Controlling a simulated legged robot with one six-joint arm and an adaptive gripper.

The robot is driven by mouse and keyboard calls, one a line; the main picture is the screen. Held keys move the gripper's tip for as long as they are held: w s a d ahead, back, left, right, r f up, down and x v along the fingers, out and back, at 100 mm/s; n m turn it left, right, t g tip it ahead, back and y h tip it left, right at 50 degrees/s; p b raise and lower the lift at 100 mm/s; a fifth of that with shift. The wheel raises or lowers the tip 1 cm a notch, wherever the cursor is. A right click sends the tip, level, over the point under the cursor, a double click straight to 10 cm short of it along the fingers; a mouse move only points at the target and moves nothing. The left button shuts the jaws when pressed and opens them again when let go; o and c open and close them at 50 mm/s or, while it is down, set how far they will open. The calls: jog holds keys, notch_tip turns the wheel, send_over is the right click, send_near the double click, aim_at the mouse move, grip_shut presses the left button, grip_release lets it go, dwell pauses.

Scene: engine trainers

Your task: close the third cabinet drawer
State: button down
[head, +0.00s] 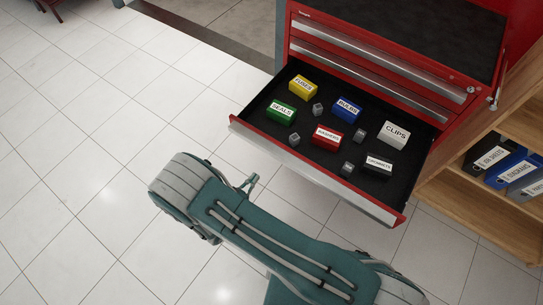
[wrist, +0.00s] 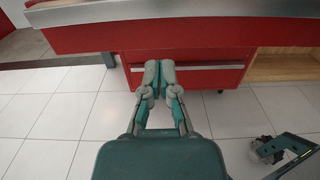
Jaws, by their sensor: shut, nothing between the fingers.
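The red cabinet (head: 375,40) stands at the upper right in the head view. Its third drawer from the top (head: 310,174) is pulled far out and holds several labelled boxes. The drawer's front also shows across the top of the wrist view (wrist: 190,30). My gripper (wrist: 159,66) is shut and empty, with its fingertips together just below the drawer front in the wrist picture. I cannot tell if it touches the drawer. In the head view my arm hides most of the gripper, and a small part shows left of the drawer front.
Two upper drawers (head: 378,61) are shut. Yellow (head: 302,88), green (head: 281,109), blue (head: 346,108), red (head: 327,135) and white (head: 393,134) boxes lie in the open drawer. A wooden shelf with binders (head: 490,156) stands at right. Tiled floor (head: 90,130) at left is clear.

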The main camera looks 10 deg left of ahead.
aim_at(273, 157)
jog(key=x, duration=1)
jog(key=shift+s+d, duration=0.1)
jog(key=shift+d, duration=0.1)
jog(key=shift+d, duration=0.1)
